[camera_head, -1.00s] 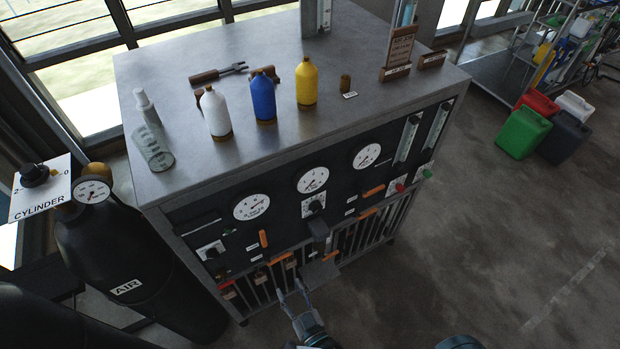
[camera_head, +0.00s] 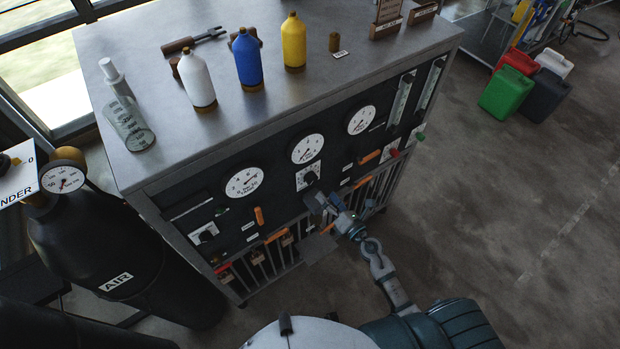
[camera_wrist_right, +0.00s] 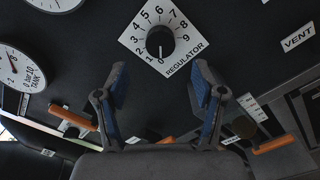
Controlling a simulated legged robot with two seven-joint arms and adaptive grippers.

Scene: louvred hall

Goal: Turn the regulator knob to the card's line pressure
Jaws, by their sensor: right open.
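The regulator knob (camera_head: 311,178) is a black knob on a white dial plate on the front panel, below the middle gauge. In the right wrist view the knob (camera_wrist_right: 160,40) shows a white pointer mark facing down near 0, on a scale of 0 to 9. My right gripper (camera_head: 313,197) is in front of the panel, just below the knob. In the wrist view its fingers (camera_wrist_right: 161,80) are open and empty, with the knob beyond the gap between them, not gripped. A brown card (camera_head: 389,12) stands on the bench top, cut off above; its text is unreadable. My left gripper is out of view.
White (camera_head: 197,82), blue (camera_head: 247,62) and yellow (camera_head: 293,42) bottles stand on the bench top (camera_head: 300,95). Gauges and orange-handled levers surround the dial. A grey shelf (camera_head: 318,248) juts out below my gripper. A black AIR cylinder (camera_head: 95,245) stands at left.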

